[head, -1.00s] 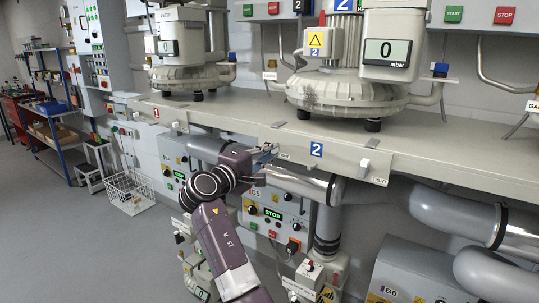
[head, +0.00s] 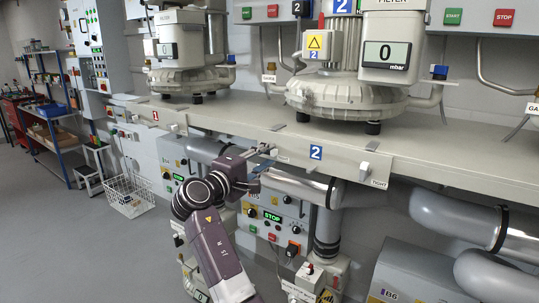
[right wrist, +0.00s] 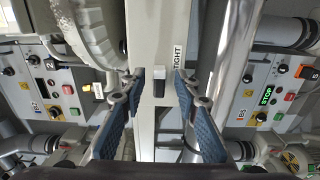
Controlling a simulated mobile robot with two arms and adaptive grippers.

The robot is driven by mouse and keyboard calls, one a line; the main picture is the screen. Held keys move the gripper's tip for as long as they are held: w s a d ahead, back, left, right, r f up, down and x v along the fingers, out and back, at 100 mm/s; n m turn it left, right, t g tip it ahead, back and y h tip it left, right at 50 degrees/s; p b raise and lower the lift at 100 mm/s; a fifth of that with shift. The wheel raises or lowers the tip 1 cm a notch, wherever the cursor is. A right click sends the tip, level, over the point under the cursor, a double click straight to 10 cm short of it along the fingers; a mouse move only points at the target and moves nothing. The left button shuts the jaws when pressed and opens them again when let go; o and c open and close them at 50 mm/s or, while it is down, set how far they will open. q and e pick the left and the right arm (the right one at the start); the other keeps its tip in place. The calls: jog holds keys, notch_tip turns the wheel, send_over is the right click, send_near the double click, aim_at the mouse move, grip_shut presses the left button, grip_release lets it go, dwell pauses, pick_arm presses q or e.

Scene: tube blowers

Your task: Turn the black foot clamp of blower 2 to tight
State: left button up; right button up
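Blower 2 (head: 345,95) stands on the grey shelf above its blue "2" label (head: 316,152). In the right wrist view, a small clamp (right wrist: 159,88) with a black part and a pale block (right wrist: 159,72) sits on the shelf's front face, beside a TIGHT label (right wrist: 177,58). My right gripper (head: 264,158) is at the shelf front, left of the "2" label. In the right wrist view its blue fingers (right wrist: 159,76) are spread on either side of the clamp, with a gap on both sides. The head view does not show the black clamp clearly. My left gripper is not in view.
A pale clamp (head: 372,174) with a TIGHT label (head: 379,184) is farther right on the shelf front (head: 420,174). A silver pipe (head: 300,184) and a control panel (head: 270,215) with a green STOP display lie below my right gripper.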

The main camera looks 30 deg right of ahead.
jog(key=v, duration=1)
